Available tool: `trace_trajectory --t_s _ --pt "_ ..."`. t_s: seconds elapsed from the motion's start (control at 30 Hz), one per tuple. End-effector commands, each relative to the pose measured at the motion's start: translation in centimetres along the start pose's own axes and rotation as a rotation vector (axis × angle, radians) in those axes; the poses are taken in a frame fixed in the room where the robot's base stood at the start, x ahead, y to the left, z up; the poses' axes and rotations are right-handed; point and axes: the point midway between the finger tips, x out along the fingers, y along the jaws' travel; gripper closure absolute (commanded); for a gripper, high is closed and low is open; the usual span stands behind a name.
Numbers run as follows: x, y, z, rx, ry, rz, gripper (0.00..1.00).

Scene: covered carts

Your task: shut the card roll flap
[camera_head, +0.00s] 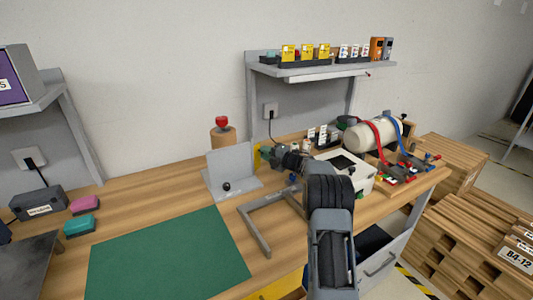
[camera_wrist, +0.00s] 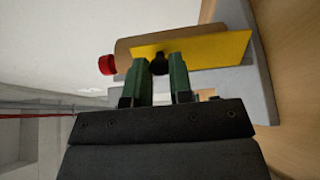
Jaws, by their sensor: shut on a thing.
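The card roll (camera_head: 223,138) is a brown upright cylinder with a red knob on top, behind a grey angled plate. In the wrist view the roll (camera_wrist: 128,47) lies sideways in the picture, partly behind a yellow flap (camera_wrist: 222,48). The flap also shows as a narrow yellow strip (camera_head: 256,159) in the head view, to the right of the grey plate. My gripper (camera_wrist: 160,64) has its green fingers shut on the flap's small black knob (camera_wrist: 159,67). The flap's hinge and exact angle cannot be made out.
A grey plate stand (camera_head: 230,168) with a black ball knob stands left of my gripper. A grey U-shaped frame (camera_head: 257,234) and green mat (camera_head: 165,258) lie in front. A white box (camera_head: 355,178) and a pale cylinder with red and blue straps (camera_head: 365,136) stand right.

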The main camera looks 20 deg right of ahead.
Motion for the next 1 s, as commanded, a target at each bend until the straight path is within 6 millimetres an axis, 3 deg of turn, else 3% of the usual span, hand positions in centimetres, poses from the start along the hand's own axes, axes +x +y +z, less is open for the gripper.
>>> trace_trajectory --t_s 0.57,0.6,0.83,1.0 --pt "0.09 -0.08 0.14 0.0 0.036 -0.001 1.0" --pt "0.09 -0.08 0.14 0.0 0.035 -0.001 0.76" --pt "0.1 -0.04 0.15 0.0 0.035 0.0 0.54" --pt "0.1 -0.02 0.15 0.0 0.035 0.0 0.54"
